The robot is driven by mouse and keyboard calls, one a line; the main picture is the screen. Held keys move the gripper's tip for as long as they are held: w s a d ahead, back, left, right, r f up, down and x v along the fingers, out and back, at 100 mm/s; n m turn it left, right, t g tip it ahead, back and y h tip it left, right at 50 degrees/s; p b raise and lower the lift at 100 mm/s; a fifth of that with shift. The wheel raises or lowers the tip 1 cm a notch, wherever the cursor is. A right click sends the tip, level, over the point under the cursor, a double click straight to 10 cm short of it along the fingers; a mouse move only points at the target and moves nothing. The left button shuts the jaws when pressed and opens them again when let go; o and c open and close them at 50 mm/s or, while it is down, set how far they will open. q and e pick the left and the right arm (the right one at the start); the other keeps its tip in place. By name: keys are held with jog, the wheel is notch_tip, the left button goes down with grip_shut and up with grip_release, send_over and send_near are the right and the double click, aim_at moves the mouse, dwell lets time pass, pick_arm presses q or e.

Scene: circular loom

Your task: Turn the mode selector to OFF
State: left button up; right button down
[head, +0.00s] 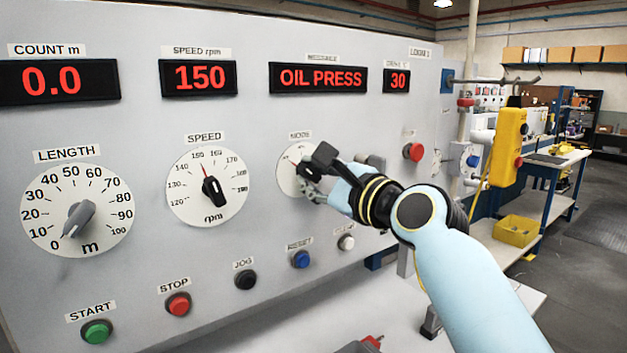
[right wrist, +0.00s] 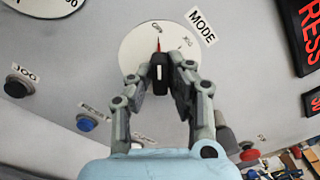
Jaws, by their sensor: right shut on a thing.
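The mode selector is a black knob with a red pointer on a round white dial (head: 288,176) under the MODE label (head: 300,135). In the right wrist view the knob (right wrist: 158,74) sits between the fingertips of my right gripper (right wrist: 160,82), which is shut on it. The red pointer (right wrist: 158,45) points up in that view, towards a small mark on the dial's edge too blurred to read surely. In the head view my right gripper (head: 310,180) covers much of the dial. My left gripper is not in view.
The LENGTH dial (head: 77,209) and SPEED dial (head: 208,187) are left of the selector. Below are a blue RESET button (head: 300,259) and a white button (head: 346,242). A red button (head: 413,152) is to the right. A yellow box (head: 509,147) hangs beyond the panel.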

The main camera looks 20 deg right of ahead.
jog(key=c, duration=1.3)
grip_release()
jog(key=p+v, duration=0.3)
jog(key=v, duration=0.4)
